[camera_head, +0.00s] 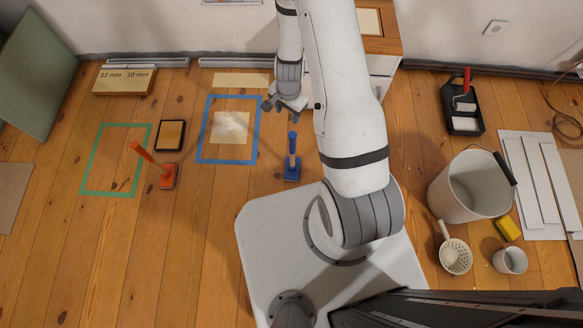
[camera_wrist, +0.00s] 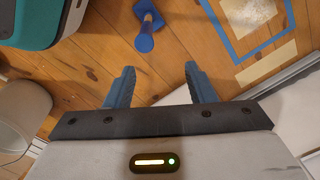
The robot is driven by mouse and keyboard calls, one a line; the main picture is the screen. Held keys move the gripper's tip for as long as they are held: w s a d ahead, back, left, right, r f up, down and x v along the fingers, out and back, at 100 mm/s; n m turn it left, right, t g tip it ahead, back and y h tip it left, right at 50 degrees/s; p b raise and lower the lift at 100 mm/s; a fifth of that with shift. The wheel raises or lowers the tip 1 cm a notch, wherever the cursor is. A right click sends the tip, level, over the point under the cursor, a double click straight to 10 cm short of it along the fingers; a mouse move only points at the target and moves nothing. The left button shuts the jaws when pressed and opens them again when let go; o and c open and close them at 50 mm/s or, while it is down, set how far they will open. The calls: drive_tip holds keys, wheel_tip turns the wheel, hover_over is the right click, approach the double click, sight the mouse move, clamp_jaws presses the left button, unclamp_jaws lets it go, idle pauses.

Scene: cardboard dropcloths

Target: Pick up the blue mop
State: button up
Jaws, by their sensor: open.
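The blue mop (camera_head: 292,162) stands on the wooden floor, its handle up from a small blue head, just right of the blue tape square and near my base. In the wrist view the blue mop (camera_wrist: 146,38) is beyond the fingertips, about in line with the gap between them and slightly left of its middle. My gripper (camera_head: 287,103) is above the floor, farther back than the mop in the head view. In the wrist view my gripper (camera_wrist: 158,80) has its two fingers spread apart with nothing between them. It does not touch the mop.
An orange mop (camera_head: 166,178) stands left, beside a green tape rectangle (camera_head: 97,128) and a dark-framed tray (camera_head: 171,135). The blue tape square (camera_head: 202,128) surrounds a pale sheet. A bucket (camera_head: 440,188), strainer (camera_head: 456,257) and paint tray (camera_head: 465,122) are right of my base.

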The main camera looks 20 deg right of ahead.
sight(292, 140)
drive_tip(key=shift+m, duration=0.6)
drive_tip(key=f, duration=0.3)
drive_tip(key=s+f+b, duration=0.1)
drive_tip(key=f, duration=0.1)
drive_tip(key=f+b, duration=0.1)
drive_tip(key=f, duration=0.2)
drive_tip(key=shift+s+d+f, duration=0.25)
drive_tip(key=shift+d+f, duration=0.05)
drive_tip(key=f+b, duration=0.7)
drive_tip(key=b, duration=0.1)
drive_tip(key=shift+s+d+f, duration=0.15)
drive_tip(key=shift+d, duration=0.1)
drive_tip(key=shift+c, duration=0.4)
clamp_jaws()
